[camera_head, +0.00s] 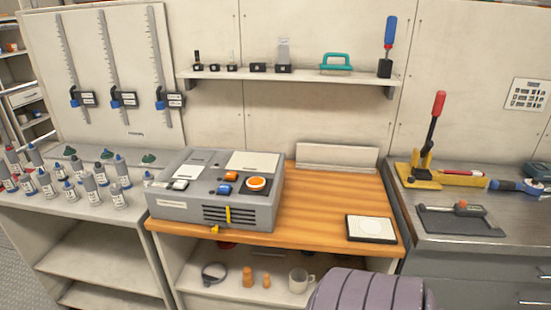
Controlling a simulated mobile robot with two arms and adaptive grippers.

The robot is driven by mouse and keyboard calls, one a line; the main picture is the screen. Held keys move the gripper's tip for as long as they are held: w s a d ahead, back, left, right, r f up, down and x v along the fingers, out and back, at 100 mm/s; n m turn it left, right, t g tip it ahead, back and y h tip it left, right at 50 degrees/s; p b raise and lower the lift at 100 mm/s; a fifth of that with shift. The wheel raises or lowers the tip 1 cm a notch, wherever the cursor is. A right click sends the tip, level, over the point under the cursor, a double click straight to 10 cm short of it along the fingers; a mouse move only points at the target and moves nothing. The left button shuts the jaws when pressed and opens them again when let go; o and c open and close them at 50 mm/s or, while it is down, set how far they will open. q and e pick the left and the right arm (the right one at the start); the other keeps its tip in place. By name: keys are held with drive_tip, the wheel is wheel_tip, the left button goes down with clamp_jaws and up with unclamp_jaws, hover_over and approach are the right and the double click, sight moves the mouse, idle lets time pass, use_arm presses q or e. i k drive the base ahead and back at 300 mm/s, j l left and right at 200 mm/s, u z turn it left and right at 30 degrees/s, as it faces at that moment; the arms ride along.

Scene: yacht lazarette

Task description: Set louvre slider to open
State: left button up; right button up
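A grey control box (165,205) stands on the wooden bench top. Dark horizontal louvre slots (213,215) are on its front face, toward the right. The slider's marked positions are too small to read. A small yellow piece (215,230) shows at the box's lower front edge. On top are an orange round button (256,183), an orange switch, a blue switch and a pale switch. Neither of my grippers is in view.
The wooden bench top (315,205) is clear right of the box, except for a white pad in a dark frame (370,228). Several bottles stand on the left counter. A ribbed grey-purple rounded object (370,292) fills the bottom foreground.

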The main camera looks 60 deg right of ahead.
sight(215, 230)
drive_tip(key=z, duration=1.6)
